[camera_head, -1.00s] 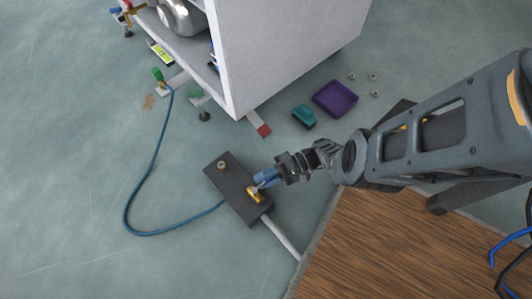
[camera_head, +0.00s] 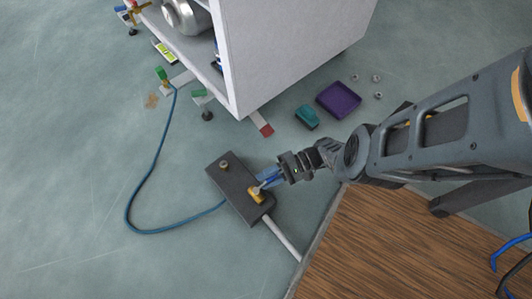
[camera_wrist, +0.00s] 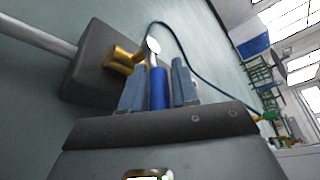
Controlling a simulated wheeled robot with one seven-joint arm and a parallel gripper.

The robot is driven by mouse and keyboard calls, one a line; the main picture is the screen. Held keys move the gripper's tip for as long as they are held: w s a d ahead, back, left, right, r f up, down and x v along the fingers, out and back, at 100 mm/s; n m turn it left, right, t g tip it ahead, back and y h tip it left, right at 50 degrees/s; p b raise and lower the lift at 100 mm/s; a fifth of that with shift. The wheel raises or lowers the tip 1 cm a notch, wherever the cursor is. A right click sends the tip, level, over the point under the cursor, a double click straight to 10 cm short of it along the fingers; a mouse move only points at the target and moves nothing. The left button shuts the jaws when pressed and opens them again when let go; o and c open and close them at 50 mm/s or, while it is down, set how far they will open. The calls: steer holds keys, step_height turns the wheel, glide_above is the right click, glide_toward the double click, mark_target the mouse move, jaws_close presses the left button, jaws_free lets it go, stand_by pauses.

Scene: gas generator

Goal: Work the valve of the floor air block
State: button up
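The floor air block (camera_head: 232,186) is a dark grey box on the floor, left of my gripper. A brass valve (camera_head: 256,194) sits at its near right end. In the wrist view the brass valve (camera_wrist: 123,60) is ahead and left, with a silver lever ending in a blue handle (camera_wrist: 157,88). My gripper (camera_head: 268,177) is at the valve. In the wrist view the two blue-grey fingers of my gripper (camera_wrist: 158,82) stand closely on both sides of the blue handle. The handle lies between them; finger contact is hard to make out.
A blue hose (camera_head: 152,170) curves from the block to a green-topped fitting (camera_head: 162,76). A grey pipe (camera_head: 282,240) leaves the block toward a wooden surface (camera_head: 385,245). A white cabinet (camera_head: 290,50) stands behind. A teal item (camera_head: 307,117) and purple tray (camera_head: 339,99) lie on the floor.

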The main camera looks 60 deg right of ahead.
steer(key=v, duration=0.7)
steer(key=shift+s, duration=0.2)
stand_by(0.4)
